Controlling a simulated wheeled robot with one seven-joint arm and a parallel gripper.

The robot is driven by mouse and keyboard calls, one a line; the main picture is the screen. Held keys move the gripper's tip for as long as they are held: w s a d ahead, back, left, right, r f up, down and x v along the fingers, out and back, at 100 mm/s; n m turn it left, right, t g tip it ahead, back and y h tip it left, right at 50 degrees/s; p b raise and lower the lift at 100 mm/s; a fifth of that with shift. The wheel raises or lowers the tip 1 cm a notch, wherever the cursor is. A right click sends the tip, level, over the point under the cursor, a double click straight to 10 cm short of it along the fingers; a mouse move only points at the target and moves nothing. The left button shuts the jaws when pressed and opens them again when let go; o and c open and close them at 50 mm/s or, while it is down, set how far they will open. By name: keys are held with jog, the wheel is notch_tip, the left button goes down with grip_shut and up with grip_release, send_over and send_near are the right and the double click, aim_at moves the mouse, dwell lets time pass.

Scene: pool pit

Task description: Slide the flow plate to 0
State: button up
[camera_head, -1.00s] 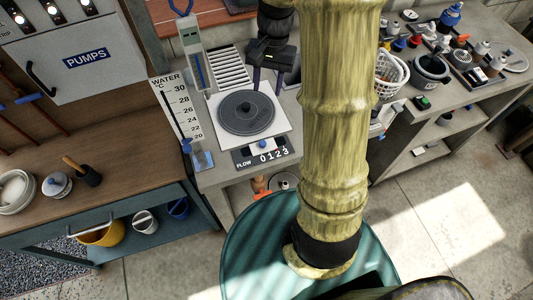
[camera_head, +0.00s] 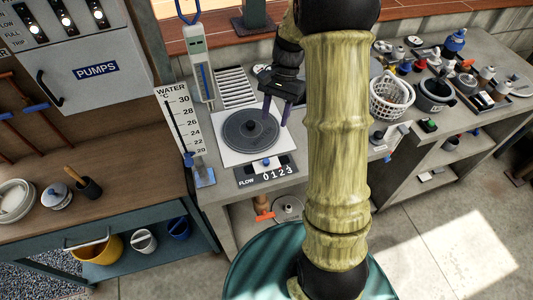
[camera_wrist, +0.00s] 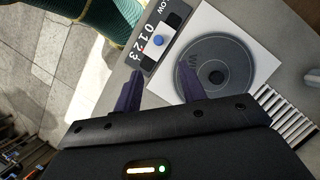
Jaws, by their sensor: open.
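The flow plate is a small light slider with a blue knob (camera_head: 266,162) on the dark FLOW scale (camera_head: 268,175), which is marked 0 1 2 3. The knob also shows in the wrist view (camera_wrist: 158,40), beside the middle digits; I cannot tell the exact mark. Behind it a dark round lid (camera_head: 250,131) lies on a white square. My gripper (camera_head: 275,119) is open and empty, fingers pointing down above the right side of the lid, behind and apart from the knob. In the wrist view my gripper's fingertips (camera_wrist: 161,67) are spread, with the knob beyond the gap.
A white water thermometer board (camera_head: 183,118) and a grey upright gauge (camera_head: 200,65) stand left of the lid. A ribbed grate (camera_head: 237,87) lies behind. A white basket (camera_head: 392,95) and a dark pot (camera_head: 433,93) stand on the right. A teal round surface (camera_head: 262,262) is in front.

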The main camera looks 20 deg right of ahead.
aim_at(266, 160)
jog(key=x, duration=1.3)
jog(key=shift+s+a+f+p, duration=0.1)
jog(key=shift+s+f+p, duration=0.2)
jog(key=shift+s+p, duration=0.1)
jog(key=shift+w, duration=0.1)
jog(key=shift+c, duration=0.4)
